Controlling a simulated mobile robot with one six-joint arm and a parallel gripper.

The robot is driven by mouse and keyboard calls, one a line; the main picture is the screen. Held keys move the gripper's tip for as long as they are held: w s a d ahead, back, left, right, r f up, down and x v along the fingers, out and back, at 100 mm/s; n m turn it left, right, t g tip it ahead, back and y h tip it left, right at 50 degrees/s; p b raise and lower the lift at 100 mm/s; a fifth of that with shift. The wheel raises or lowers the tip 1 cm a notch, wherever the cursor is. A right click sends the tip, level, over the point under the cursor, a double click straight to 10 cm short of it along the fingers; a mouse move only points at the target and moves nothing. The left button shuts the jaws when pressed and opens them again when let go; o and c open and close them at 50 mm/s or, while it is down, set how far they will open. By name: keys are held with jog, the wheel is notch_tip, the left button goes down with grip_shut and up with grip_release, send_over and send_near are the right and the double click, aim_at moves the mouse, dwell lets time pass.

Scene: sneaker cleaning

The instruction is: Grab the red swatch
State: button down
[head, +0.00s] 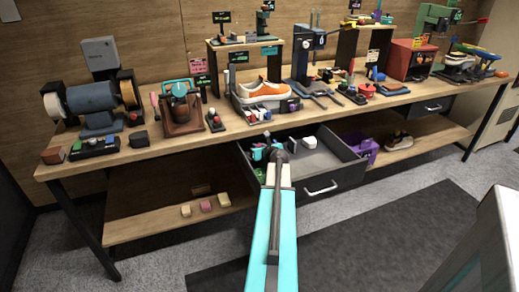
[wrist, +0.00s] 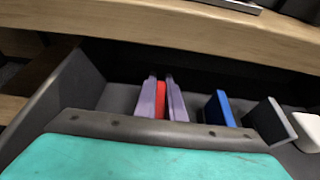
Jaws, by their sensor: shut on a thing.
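The red swatch (wrist: 160,104) stands upright between the two lavender fingers of my gripper (wrist: 162,100) in the wrist view. The fingers are shut on it, one against each side, and hide much of its faces. It is inside the open grey drawer (wrist: 85,85), and its lower part is hidden by the dark edge of my gripper. In the head view, my arm reaches to the drawer (head: 340,178) under the bench, and I cannot make out the red swatch there.
A blue swatch (wrist: 219,109) stands right of my gripper, with a grey panel (wrist: 270,122) beyond it. The wooden bench top (wrist: 200,25) overhangs the drawer's back. In the head view, a purple bin (head: 365,150) and shoe (head: 399,141) sit on the shelf right of the drawer.

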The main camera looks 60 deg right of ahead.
jog(key=shift+r, duration=0.5)
jog(key=s+a, duration=0.1)
jog(key=s, duration=0.1)
jog(key=s+a, duration=0.3)
jog(key=s, duration=0.1)
jog(key=shift+s+a+b, duration=0.2)
jog(key=shift+a+b, duration=0.15)
jog(key=shift+a, duration=0.05)
notch_tip(320, 180, up, 14)
jog(key=p, duration=0.2)
dwell(0.4)
